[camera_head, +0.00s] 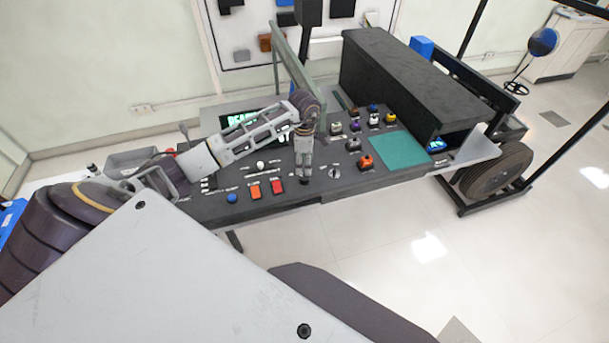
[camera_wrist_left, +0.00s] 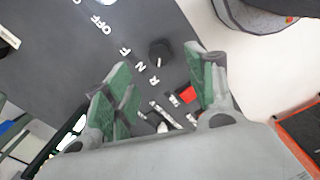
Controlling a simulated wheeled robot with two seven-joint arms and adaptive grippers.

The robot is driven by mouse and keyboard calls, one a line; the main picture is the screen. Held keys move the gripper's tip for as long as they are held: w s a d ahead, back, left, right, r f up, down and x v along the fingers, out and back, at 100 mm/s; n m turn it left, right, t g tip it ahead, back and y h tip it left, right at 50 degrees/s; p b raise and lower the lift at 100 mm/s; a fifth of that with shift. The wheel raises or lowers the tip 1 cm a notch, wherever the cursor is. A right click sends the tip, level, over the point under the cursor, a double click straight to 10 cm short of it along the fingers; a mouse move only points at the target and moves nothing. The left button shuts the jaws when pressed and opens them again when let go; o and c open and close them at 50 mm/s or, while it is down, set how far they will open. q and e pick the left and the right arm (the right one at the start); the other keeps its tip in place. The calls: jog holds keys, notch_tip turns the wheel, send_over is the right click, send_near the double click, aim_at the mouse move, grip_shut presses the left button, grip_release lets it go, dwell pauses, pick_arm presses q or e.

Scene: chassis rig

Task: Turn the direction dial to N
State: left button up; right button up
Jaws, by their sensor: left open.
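The direction dial is a small black round knob (camera_wrist_left: 160,52) on the dark panel in the left wrist view. White letters F, N and R (camera_wrist_left: 140,67) are printed in an arc beside it. Which letter its pointer faces is too small to tell. My left gripper (camera_wrist_left: 159,60) is open, with green-padded fingers on either side of the dial in that picture; no contact with it shows. In the head view my left gripper (camera_head: 304,179) points down at the panel's front part and hides what is under it, so I cannot pick out the dial there.
The dark console panel (camera_head: 345,184) carries red and orange buttons (camera_head: 278,187), a blue knob (camera_head: 232,198), an orange button (camera_head: 366,161) and several small knobs. A teal mat (camera_head: 403,150) lies to the right, before a tall dark box (camera_head: 395,75). White floor lies in front.

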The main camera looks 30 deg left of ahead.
aim_at(304, 177)
pick_arm(q)
jog(key=shift+f+p, duration=0.55)
jog(key=shift+f, duration=3.4)
jog(key=shift+c, duration=0.4)
jog(key=c, duration=1)
